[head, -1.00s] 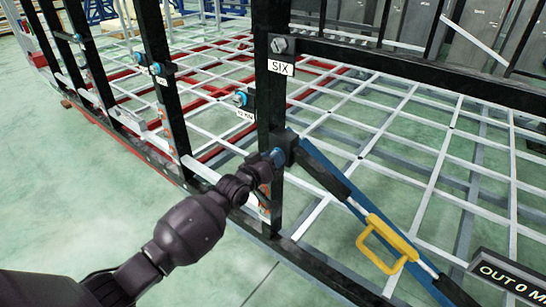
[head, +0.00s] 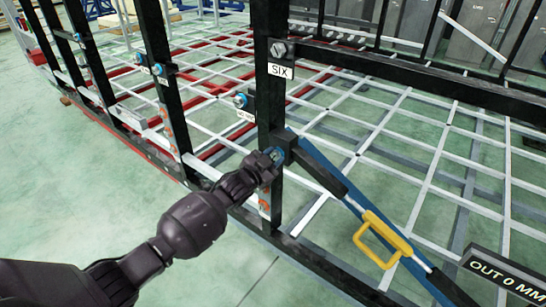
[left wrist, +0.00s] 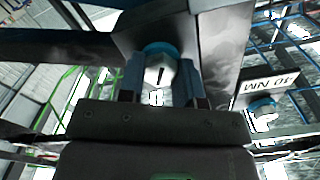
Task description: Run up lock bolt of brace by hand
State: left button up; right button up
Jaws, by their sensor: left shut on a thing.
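The blue and black brace (head: 325,180) runs diagonally from the black post (head: 270,120) down to the right, with a yellow handle (head: 380,237) on it. My left gripper (head: 274,158) is at the brace's upper end on the post. In the left wrist view its two fingers (left wrist: 160,82) stand on either side of the lock bolt (left wrist: 158,70), a pale bolt head with a dark mark and a blue ring behind it. The gripper is shut on the bolt head. In the head view the gripper mostly hides the bolt. My right gripper is not in view.
A bolt with a "SIX" label (head: 281,71) sits higher on the same post. Other blue-ringed bolts (head: 240,100) sit on the frame to the left. An "OUT 0 MM" sign (head: 505,278) is at lower right. The green floor (head: 110,200) at left is clear.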

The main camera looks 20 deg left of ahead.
pick_arm(q)
jog(key=shift+s+f+m, duration=0.1)
jog(key=shift+f+m, duration=0.1)
jog(key=shift+m, duration=0.8)
jog(key=m, duration=0.4)
jog(key=shift+f+m, duration=0.1)
jog(key=shift+m, duration=1.1)
jog(key=m, duration=0.7)
jog(key=shift+b, duration=0.4)
jog(key=m, duration=0.4)
jog(key=shift+m, duration=0.3)
jog(key=shift+m+b, duration=0.3)
jog(key=shift+m, duration=1.8)
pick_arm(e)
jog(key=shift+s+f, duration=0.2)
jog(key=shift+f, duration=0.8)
